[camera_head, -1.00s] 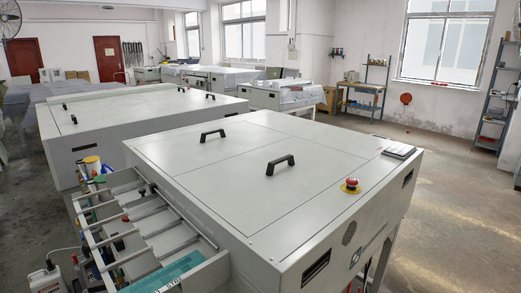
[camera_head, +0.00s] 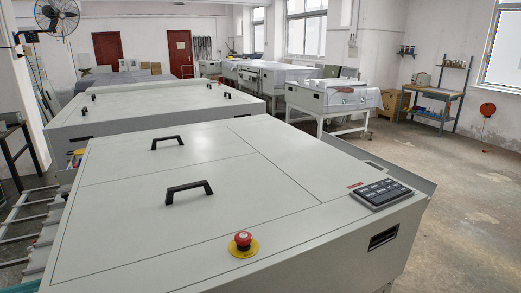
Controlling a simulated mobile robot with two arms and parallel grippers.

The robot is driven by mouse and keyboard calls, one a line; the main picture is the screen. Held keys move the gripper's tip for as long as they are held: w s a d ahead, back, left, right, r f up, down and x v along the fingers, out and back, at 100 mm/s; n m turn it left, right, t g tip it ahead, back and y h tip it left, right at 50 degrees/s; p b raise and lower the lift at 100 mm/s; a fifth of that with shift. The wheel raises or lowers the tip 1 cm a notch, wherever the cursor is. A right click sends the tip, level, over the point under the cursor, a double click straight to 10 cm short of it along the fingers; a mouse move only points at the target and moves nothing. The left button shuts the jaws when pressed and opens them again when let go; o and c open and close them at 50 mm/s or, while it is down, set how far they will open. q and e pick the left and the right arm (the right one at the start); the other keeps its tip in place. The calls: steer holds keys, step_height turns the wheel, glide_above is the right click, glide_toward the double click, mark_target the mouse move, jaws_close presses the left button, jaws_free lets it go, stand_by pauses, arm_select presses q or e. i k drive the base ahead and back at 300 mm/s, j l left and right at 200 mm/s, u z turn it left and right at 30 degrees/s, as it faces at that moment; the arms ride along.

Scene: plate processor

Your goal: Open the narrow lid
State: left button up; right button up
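The near plate processor (camera_head: 290,225) has a flat light-grey top with thin seams dividing it into panels. A far lid panel (camera_head: 205,145) carries a black handle (camera_head: 168,142). A nearer lid panel (camera_head: 130,225) carries a second black handle (camera_head: 188,188). Both panels lie flat and shut. A plain strip without a handle (camera_head: 320,170) lies to their right. I cannot tell for certain which panel is the narrow lid. Neither of my grippers is in view.
A red emergency button (camera_head: 243,239) stands on the front edge, and a dark keypad (camera_head: 381,193) sits at the right. Metal rails (camera_head: 30,225) run at the left. Another grey machine (camera_head: 150,107) stands behind. Open floor (camera_head: 470,200) lies to the right.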

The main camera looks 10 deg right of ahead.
mark_target(328, 174)
steer(key=i+l+u, duration=0.2)
steer(key=l+u, duration=0.25)
steer(key=l, duration=1.4)
steer(key=k+l+u, duration=0.1)
steer(key=l+u, duration=0.35)
steer(key=l, duration=1.35)
steer(key=l+u, duration=0.25)
steer(key=l, duration=1.65)
steer(key=i+l+z, duration=0.2)
steer(key=l+z, duration=0.25)
steer(key=i+l, duration=0.05)
